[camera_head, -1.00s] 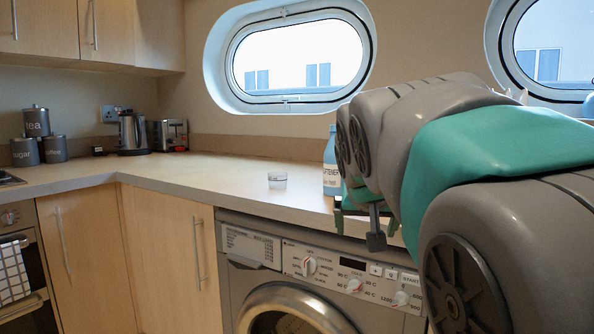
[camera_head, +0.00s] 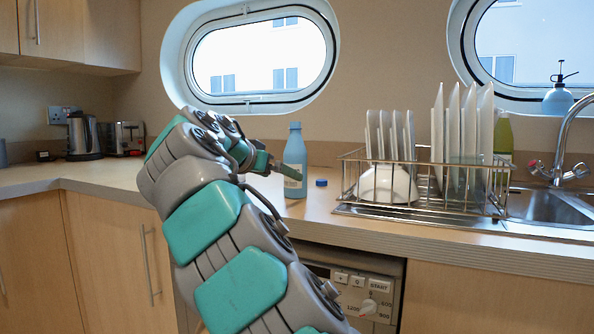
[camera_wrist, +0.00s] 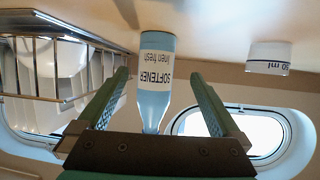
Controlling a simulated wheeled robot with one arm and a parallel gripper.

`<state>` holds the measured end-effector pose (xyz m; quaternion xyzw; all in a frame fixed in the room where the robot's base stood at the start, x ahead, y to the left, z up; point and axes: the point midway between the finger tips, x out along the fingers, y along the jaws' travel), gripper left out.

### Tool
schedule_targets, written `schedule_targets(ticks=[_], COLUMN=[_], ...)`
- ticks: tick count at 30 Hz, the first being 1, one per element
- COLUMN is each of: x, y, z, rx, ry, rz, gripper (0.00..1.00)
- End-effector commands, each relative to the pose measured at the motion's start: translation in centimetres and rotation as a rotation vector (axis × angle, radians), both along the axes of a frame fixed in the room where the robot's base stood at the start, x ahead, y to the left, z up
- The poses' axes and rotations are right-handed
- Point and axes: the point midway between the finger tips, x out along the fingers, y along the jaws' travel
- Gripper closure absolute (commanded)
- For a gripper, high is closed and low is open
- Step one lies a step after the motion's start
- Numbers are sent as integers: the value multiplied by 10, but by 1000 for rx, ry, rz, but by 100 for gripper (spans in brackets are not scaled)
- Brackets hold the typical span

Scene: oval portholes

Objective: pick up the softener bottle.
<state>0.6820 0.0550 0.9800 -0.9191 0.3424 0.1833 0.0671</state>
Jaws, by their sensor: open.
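In the wrist view, which is upside down, the bottle (camera_wrist: 155,85) shows between the two open green fingers of my gripper (camera_wrist: 160,76), with a gap on each side. Nothing is held. How deep the bottle lies between the fingers is hard to tell.
A wire dish rack (camera_head: 430,208) with plates and a bowl stands further right, by the sink (camera_head: 545,205). A clear measuring cup (camera_wrist: 268,57) stands on the bottle's other side. The kettle (camera_head: 83,137) is far left.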

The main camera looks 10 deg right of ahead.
Motion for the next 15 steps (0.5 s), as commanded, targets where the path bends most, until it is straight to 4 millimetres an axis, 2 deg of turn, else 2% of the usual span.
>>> schedule_targets(ticks=[11, 15], x=[21, 32], y=[-20, -33], z=[-11, -15], rx=[2, 2], ry=[-1, -2], rz=[-3, -2], gripper=[0, 0])
